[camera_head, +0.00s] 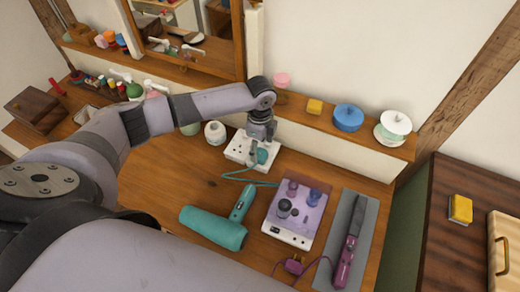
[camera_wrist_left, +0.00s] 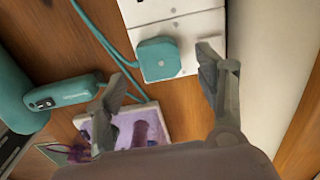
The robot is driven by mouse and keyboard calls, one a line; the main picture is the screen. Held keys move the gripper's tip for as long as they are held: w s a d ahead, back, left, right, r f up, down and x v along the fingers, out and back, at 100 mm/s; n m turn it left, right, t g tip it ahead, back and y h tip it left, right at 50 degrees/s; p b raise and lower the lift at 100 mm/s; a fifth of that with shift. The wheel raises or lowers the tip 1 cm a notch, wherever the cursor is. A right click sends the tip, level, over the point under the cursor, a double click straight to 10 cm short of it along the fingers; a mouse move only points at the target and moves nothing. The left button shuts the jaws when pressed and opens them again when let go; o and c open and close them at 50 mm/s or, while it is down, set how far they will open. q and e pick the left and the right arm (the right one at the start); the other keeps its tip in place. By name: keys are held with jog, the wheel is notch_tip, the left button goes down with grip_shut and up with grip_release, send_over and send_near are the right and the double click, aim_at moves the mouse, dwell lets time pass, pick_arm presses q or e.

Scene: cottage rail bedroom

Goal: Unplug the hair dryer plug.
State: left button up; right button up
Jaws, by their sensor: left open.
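The teal plug (camera_wrist_left: 158,60) sits on the white power strip (camera_wrist_left: 188,30), with its teal cord running off it. In the head view the plug (camera_head: 262,156) shows at the right end of the strip (camera_head: 238,148), just under my left gripper (camera_head: 255,155). The left wrist view shows my left gripper (camera_wrist_left: 160,85) open, its two fingers apart on either side of the plug and no contact visible. The teal hair dryer (camera_head: 215,227) lies on the wooden table; part of it shows in the left wrist view (camera_wrist_left: 65,92). My right gripper is not in view.
A purple-topped white box (camera_head: 297,210) with knobs or bottles stands right of the dryer. A straightener (camera_head: 348,250) lies on a grey mat (camera_head: 367,215). A purple plug (camera_head: 293,266) lies in front. A wall ledge (camera_head: 370,136) with small containers runs behind the strip.

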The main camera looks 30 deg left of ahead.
aim_at(260, 154)
pick_arm(q)
jog(key=shift+f, duration=1.65)
jog(key=shift+c, duration=0.5)
jog(key=c, duration=1.2)
jog(key=shift+o, duration=0.2)
jog(key=shift+r, duration=0.1)
jog(key=shift+r, duration=0.1)
jog(key=shift+r+p, duration=2.6)
jog(key=shift+p, duration=0.3)
